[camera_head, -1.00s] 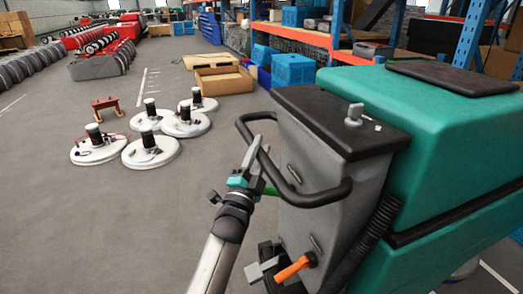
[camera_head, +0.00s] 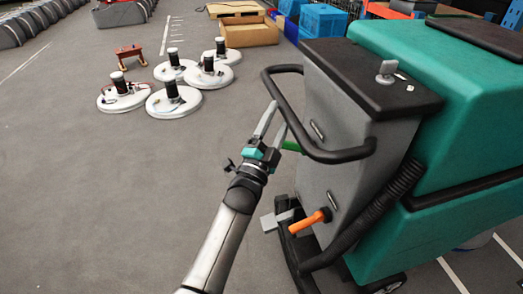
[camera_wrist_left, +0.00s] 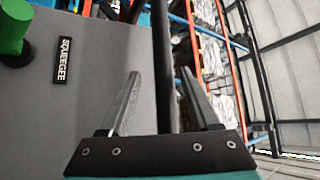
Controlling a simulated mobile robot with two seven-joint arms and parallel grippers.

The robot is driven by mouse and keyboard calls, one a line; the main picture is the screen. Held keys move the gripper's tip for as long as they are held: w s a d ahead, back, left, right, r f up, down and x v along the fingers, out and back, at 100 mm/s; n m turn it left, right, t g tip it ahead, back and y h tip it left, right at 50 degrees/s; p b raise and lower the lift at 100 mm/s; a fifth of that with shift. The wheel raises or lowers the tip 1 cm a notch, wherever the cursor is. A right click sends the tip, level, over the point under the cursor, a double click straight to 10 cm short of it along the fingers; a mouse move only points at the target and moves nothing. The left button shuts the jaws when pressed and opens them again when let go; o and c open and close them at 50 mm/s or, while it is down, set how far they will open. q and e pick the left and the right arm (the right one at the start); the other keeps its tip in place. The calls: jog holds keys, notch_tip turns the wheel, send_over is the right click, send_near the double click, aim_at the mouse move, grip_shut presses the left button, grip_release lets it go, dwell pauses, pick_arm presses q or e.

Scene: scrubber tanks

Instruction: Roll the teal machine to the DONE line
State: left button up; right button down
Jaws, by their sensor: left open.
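The teal machine (camera_head: 455,225) stands at the right in the head view, with a grey rear panel (camera_head: 345,110) and a black loop handle (camera_head: 340,157). My left gripper (camera_head: 279,115) is open at the left side of the handle loop. In the left wrist view the black handle bar (camera_wrist_left: 166,60) runs between the two open fingers, with no grip on it. The grey panel there carries a SQUEEGEE label (camera_wrist_left: 63,60) and a green knob (camera_wrist_left: 14,28). An orange lever (camera_head: 305,224) sits low on the machine. My right gripper is not in view. No DONE lettering is visible.
Several white round discs with black tops (camera_head: 173,99) lie on the floor at the left, near a small red-brown stool (camera_head: 130,55). A cardboard box (camera_head: 248,33) and blue crates (camera_head: 322,20) stand behind. White floor marks (camera_head: 165,35) show farther off. The near left floor is clear.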

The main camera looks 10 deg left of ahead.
pick_arm(q)
jog(key=p+v, duration=0.1)
jog(key=v, duration=0.9)
jog(key=shift+s, duration=0.3)
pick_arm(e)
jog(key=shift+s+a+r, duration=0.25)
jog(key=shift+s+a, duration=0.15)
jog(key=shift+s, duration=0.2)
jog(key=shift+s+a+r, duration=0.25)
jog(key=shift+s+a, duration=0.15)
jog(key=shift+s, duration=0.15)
pick_arm(q)
jog(key=shift+f, duration=0.15)
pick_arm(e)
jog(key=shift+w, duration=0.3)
